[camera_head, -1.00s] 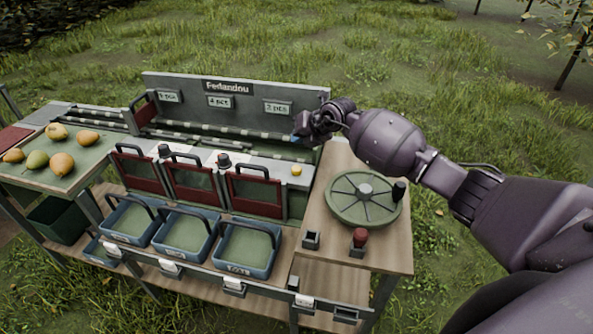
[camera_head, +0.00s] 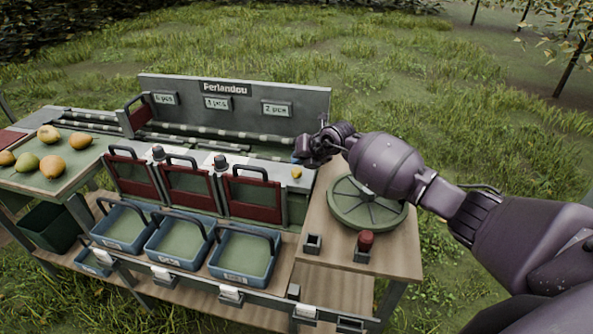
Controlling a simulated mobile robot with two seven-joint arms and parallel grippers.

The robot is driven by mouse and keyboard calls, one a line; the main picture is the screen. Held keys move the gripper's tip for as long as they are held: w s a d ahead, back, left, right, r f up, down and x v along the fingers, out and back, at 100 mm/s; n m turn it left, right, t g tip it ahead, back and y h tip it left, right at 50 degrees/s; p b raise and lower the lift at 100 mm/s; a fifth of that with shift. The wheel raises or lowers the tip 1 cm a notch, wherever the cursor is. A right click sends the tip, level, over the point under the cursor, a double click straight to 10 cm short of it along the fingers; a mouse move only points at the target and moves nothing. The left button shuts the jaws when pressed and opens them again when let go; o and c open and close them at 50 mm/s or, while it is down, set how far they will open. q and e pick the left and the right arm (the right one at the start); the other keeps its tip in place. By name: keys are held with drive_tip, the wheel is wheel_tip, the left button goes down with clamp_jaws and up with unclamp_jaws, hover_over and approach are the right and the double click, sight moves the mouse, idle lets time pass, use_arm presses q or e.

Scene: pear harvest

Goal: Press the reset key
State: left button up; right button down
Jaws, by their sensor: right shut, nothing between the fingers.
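A small yellow key (camera_head: 296,173), which I take for the reset key, sits on the light panel at the right end of the row of red gates. No label on it can be read. My right gripper (camera_head: 300,158) is shut and empty, with its fingertips just above and behind the yellow key in the picture. A small gap seems to show between them; I cannot tell its exact height. My left gripper is not in view.
A green wheel (camera_head: 350,212) lies on the wooden top, partly under my right arm. A red knob (camera_head: 365,240) stands in front. Blue bins (camera_head: 243,278) line the front shelf. Several pears lie on the left tray (camera_head: 62,178). A grey signboard (camera_head: 300,125) rises behind.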

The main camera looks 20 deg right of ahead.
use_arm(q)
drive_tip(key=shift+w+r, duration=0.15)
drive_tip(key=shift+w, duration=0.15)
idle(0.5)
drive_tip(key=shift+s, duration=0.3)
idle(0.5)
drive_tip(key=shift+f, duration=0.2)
use_arm(e)
drive_tip(key=shift+f, duration=0.25)
drive_tip(key=shift+f, duration=0.2)
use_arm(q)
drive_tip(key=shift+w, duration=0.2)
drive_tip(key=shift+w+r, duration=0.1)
